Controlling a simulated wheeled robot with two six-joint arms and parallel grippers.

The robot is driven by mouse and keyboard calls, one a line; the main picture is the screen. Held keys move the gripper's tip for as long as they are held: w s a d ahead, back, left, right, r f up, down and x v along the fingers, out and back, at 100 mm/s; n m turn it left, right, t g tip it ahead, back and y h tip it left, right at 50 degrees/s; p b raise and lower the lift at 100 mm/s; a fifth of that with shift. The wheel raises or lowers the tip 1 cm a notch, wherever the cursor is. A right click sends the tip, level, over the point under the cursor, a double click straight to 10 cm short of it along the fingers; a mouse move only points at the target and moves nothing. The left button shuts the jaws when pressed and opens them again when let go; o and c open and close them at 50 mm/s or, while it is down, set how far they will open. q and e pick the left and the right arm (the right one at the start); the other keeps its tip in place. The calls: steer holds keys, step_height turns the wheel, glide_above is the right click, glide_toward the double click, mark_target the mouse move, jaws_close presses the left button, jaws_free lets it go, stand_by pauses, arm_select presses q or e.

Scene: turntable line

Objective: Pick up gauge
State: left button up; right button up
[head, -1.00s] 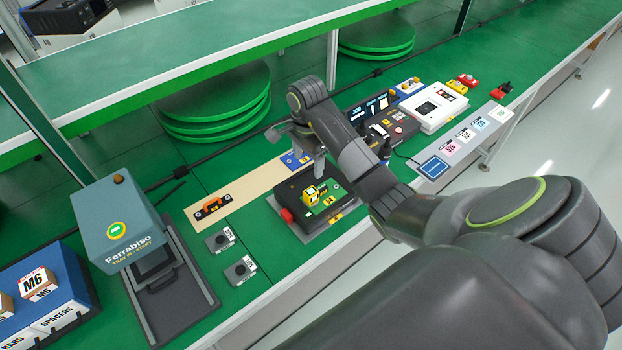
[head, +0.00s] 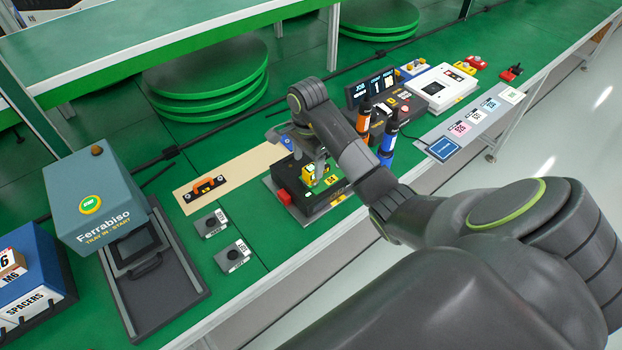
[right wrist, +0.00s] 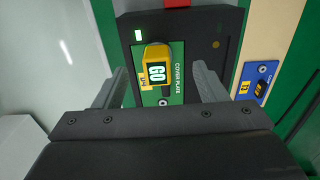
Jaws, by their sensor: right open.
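The yellow gauge (head: 308,176), marked "GO", stands on the green cover plate of a black fixture (head: 334,198). In the right wrist view the gauge (right wrist: 157,70) sits between the two fingers, with a gap on each side. My right gripper (head: 311,156) is open and empty, close above the gauge. Its fingers also show in the right wrist view (right wrist: 160,68). The gripper partly hides the gauge in the head view. My left gripper does not show.
Orange (head: 364,118) and blue (head: 389,138) screwdriver-like tools stand right of my arm.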

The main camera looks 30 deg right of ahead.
mark_target(311, 168)
steer(key=f, duration=0.1)
steer(key=f+p, duration=0.1)
steer(key=f, duration=0.2)
steer(key=shift+s+d+f, duration=0.15)
steer(key=shift+d+f, duration=0.1)
steer(key=shift+d, duration=0.1)
steer(key=shift+f, duration=0.4)
steer(key=shift+c, duration=0.3)
